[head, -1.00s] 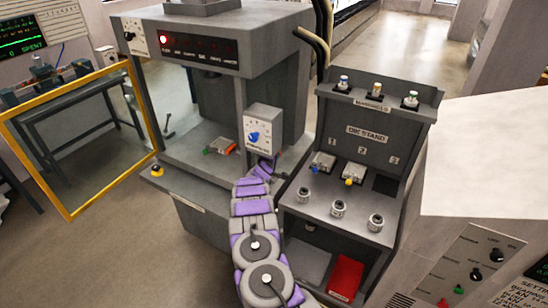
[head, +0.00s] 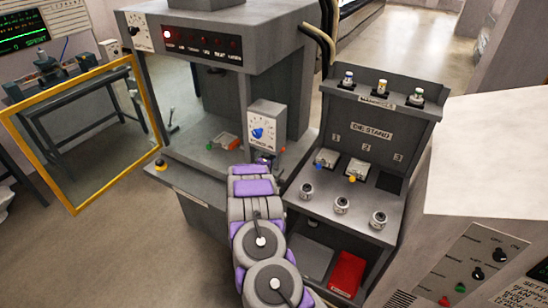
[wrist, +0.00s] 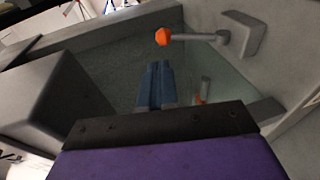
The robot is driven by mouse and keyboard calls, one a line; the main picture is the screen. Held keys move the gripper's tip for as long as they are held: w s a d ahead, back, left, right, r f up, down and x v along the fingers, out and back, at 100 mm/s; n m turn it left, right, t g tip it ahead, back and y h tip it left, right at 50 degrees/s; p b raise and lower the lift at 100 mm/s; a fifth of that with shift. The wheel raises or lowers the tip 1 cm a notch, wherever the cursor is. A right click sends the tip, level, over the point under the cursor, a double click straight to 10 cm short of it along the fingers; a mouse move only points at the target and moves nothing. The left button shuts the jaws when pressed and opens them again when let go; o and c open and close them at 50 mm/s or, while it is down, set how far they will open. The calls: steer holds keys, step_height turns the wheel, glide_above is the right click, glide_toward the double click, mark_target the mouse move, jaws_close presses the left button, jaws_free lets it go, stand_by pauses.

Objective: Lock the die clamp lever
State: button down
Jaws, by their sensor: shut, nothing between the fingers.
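A lever with an orange ball knob (wrist: 162,36) shows in the wrist view, its grey rod running right to a bracket on a pale wall; I take it as the die clamp lever. My gripper's blue-grey fingers (wrist: 155,84) are shut and empty, pointing toward the space below the knob and apart from it in the picture. In the head view, a small grey fixture with orange-red and green parts (head: 223,142) sits on the press bed. My arm reaches toward the press's right side; its gripper is not clear there.
A box with a blue dial (head: 264,127) hangs at the press's right front, close to my arm. The die stand (head: 371,132) is to the right. A yellow-framed guard (head: 75,206) stands left. A second short grey post (wrist: 204,88) stands right of my fingers.

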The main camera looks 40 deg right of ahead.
steer(key=v, duration=0.9)
steer(key=shift+d+f, duration=0.15)
